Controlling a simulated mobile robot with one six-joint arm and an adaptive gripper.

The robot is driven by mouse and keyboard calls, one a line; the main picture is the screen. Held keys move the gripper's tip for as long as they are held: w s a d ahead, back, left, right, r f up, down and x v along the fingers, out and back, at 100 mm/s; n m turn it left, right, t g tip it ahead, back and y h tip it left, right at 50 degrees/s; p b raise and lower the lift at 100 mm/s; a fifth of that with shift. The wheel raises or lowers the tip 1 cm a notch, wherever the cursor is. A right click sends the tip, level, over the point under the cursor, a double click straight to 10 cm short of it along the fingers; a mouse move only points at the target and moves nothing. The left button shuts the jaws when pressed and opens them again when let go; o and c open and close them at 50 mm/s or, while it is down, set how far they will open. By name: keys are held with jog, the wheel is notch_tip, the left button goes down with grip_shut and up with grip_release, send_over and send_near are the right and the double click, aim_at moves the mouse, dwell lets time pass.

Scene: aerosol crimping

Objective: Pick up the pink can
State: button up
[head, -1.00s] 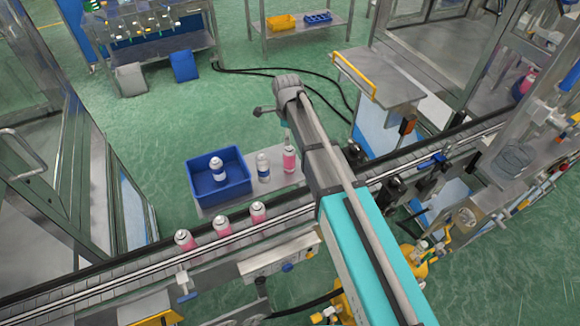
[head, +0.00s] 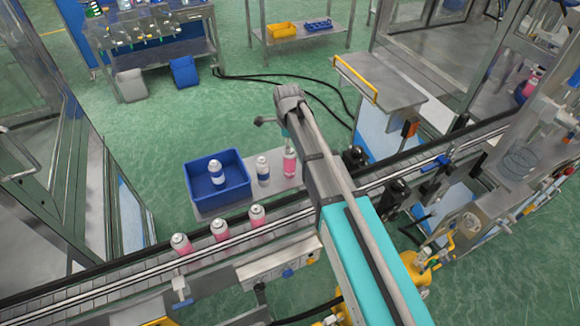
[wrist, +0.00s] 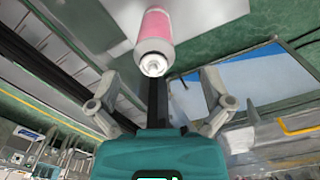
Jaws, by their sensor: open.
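In the head view a pink can (head: 289,163) stands upright on the narrow steel table beside the conveyor. In the wrist view the pink can (wrist: 155,32), with its silver-white top towards me, lies just beyond my gripper (wrist: 160,88). The gripper's two fingers are spread wide, with nothing between them touching the can. In the head view my arm reaches over the conveyor and its end is close to the can; the fingers are mostly hidden there.
Three pink cans (head: 219,231) stand on the conveyor (head: 120,275). A steel stand (head: 385,85) is at the right.

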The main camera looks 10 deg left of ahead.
jog(key=shift+s+d+f+b, duration=0.15)
jog(key=shift+d+f+b, duration=0.1)
jog(key=shift+f+b, duration=0.6)
jog(key=shift+s+d+f+b, duration=0.15)
jog(key=shift+d+f+b, duration=0.05)
jog(key=shift+f+b, duration=1.35)
jog(key=shift+f, duration=0.1)
jog(key=shift+a, duration=0.1)
jog(key=shift+c, duration=0.3)
jog(key=c, duration=1.1)
jog(key=shift+r, duration=0.15)
notch_tip(320, 180, up, 3)
jog(key=p, duration=0.3)
jog(key=s+r+p, duration=0.3)
jog(key=s, duration=0.1)
jog(key=s+r+p, duration=0.3)
jog(key=s, duration=0.2)
jog(key=s+r+p, duration=0.3)
jog(key=s+p, duration=0.1)
jog(key=s, duration=0.1)
jog(key=shift+a+r, duration=0.15)
jog(key=shift+r, duration=0.25)
